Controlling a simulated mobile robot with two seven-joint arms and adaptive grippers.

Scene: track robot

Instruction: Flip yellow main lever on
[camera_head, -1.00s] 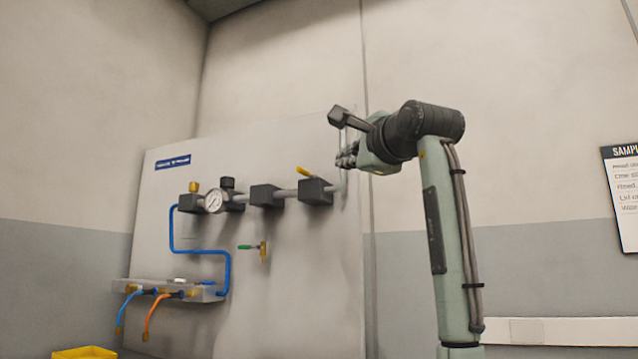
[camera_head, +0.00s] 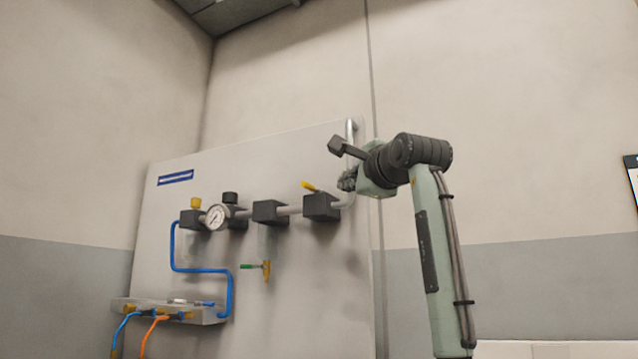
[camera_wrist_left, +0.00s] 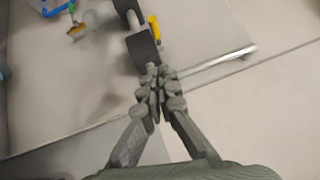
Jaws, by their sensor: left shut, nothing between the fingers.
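The yellow main lever (camera_head: 309,186) sits on top of the rightmost dark block (camera_head: 321,207) on the panel's pipe. It is tilted, its raised end pointing up and left. My left gripper (camera_head: 347,181) is shut and empty, just right of that block and near the lever. In the left wrist view the yellow lever (camera_wrist_left: 154,30) lies beside the dark block (camera_wrist_left: 141,46), ahead of the shut fingertips (camera_wrist_left: 158,74). I cannot tell whether the fingertips touch the block. My right gripper is not in view.
A vertical pipe (camera_head: 350,135) rises close to my left gripper. A gauge (camera_head: 216,217), more dark blocks and a small green-handled valve (camera_head: 252,267) are on the panel (camera_head: 300,290). Blue and orange hoses hang from a shelf (camera_head: 170,312) at lower left.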

